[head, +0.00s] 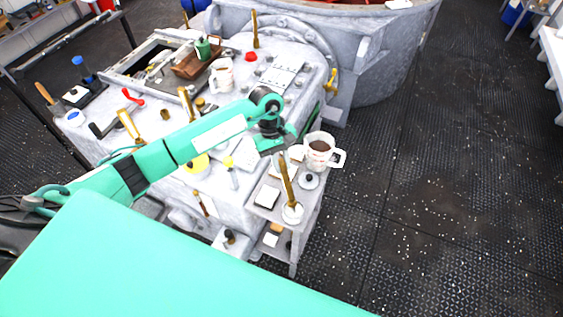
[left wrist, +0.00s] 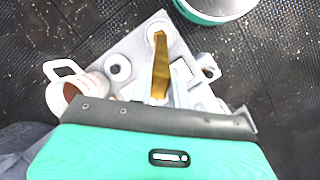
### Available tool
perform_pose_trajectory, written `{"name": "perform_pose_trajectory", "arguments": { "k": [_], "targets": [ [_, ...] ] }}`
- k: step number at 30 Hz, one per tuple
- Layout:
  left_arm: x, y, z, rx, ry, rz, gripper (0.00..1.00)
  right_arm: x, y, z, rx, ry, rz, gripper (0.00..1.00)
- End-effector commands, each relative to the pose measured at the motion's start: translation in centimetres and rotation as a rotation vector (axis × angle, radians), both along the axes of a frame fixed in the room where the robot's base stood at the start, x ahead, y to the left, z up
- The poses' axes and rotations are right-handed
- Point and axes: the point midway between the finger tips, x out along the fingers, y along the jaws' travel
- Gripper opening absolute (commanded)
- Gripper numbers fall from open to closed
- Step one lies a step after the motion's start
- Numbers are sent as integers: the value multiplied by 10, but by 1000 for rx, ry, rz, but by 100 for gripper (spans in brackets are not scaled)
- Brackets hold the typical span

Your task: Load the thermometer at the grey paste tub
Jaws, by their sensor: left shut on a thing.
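My left gripper (head: 283,152) is over the small grey side shelf. It is shut on the upper end of a long gold-brown bar (head: 288,183), which shows in the middle of the left wrist view (left wrist: 160,65). The bar may be the thermometer; I see no scale on it. Its lower end meets or overlaps a round pale tub-like piece (head: 292,213), also in the left wrist view (left wrist: 156,33). I cannot tell whether they touch, or whether that piece is the grey paste tub. My right gripper is out of view.
A mug with brown contents (head: 319,147) is close right of the gripper. A round pale piece with a dark centre (head: 308,181) and a white block (head: 267,196) are on the shelf (head: 257,211). The large grey bench behind is crowded. Dark floor at right is clear.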

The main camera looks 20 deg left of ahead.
Motion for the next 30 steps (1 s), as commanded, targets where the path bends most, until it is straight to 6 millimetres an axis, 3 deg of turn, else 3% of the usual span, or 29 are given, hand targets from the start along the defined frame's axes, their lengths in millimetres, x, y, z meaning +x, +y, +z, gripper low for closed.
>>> {"name": "perform_pose_trajectory", "arguments": {
  "k": [15,30],
  "targets": [
    [-1,0,-1,2,4,0,0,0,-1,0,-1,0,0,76],
    [0,0,39,1,0,0,0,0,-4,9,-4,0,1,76]
  ]
}}
